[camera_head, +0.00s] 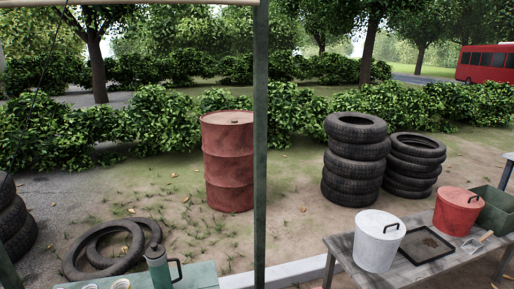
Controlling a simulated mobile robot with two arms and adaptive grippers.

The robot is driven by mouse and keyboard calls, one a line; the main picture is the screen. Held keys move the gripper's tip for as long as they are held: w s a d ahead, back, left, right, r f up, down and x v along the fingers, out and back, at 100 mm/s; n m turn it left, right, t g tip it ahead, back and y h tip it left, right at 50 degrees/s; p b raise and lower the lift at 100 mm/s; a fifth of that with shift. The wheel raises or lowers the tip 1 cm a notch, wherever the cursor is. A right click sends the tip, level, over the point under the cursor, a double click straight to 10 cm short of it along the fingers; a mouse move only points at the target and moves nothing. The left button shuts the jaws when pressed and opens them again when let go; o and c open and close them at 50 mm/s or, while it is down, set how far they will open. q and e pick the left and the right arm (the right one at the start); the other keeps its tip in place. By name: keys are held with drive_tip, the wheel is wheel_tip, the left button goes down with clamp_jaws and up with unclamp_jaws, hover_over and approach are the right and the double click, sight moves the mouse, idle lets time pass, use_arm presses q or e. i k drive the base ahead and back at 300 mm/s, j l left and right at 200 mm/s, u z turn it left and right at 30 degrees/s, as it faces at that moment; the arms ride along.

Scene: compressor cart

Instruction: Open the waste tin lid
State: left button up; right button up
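Two lidded tins stand upright on the grey wooden table (338,244) at the lower right. One is a white tin (375,249) with a white lid (377,222) and a dark handle. The other is a red tin (454,217) with a red lid (457,195) and a dark handle, farther back and to the right. Both lids sit on their tins and look shut. No label shows, so I cannot tell which is the waste tin. Neither of my grippers is in view.
A black tray (426,259) lies between the tins, with a green crate (497,208) at the right. A green table (205,274) at lower left holds a green jug (158,268). A green post (260,150) divides the view. A red barrel (229,167) and stacked tyres (354,168) stand behind.

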sight(377, 224)
drive_tip(key=z, duration=0.75)
